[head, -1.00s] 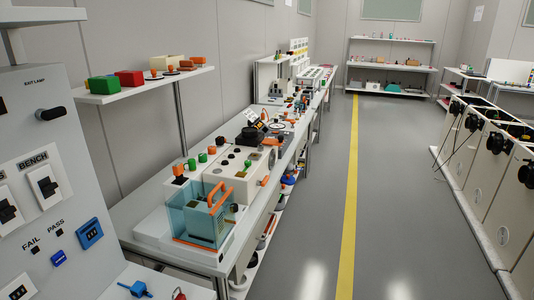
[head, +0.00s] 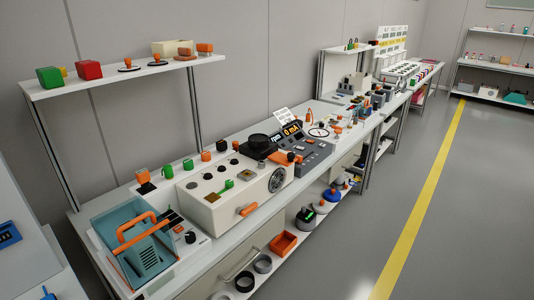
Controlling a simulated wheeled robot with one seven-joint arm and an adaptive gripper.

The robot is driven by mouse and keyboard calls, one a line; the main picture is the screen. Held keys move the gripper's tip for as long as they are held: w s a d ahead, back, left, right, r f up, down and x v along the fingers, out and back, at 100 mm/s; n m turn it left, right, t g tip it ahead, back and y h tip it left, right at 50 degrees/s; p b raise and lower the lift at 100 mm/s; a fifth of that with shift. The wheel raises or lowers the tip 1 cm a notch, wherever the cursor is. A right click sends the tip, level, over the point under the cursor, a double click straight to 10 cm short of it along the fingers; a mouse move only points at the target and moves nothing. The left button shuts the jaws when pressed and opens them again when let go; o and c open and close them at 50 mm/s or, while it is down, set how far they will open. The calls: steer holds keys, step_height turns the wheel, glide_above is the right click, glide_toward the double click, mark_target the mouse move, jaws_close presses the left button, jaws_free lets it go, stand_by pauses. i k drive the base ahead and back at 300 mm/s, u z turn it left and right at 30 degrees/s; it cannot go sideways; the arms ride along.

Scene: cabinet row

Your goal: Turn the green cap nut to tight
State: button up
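Two small green caps, one (head: 168,171) and another (head: 187,165), stand in a row with orange ones behind a cream box on the bench. A green handle-like piece (head: 225,187) lies on top of that cream box (head: 235,200). I cannot tell which of these, if any, is the green cap nut; they are too small to make out a thread or a tightness mark. My gripper is not in view.
A clear blue case with an orange handle (head: 135,229) stands at the bench's near end. A shelf (head: 125,76) above holds coloured blocks. A lower shelf holds an orange tray (head: 283,244) and dark rings. Open floor (head: 450,200) lies to the right.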

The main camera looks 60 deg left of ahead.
mark_target(229, 184)
steer(key=i, duration=1.45)
steer(key=u, duration=3.1)
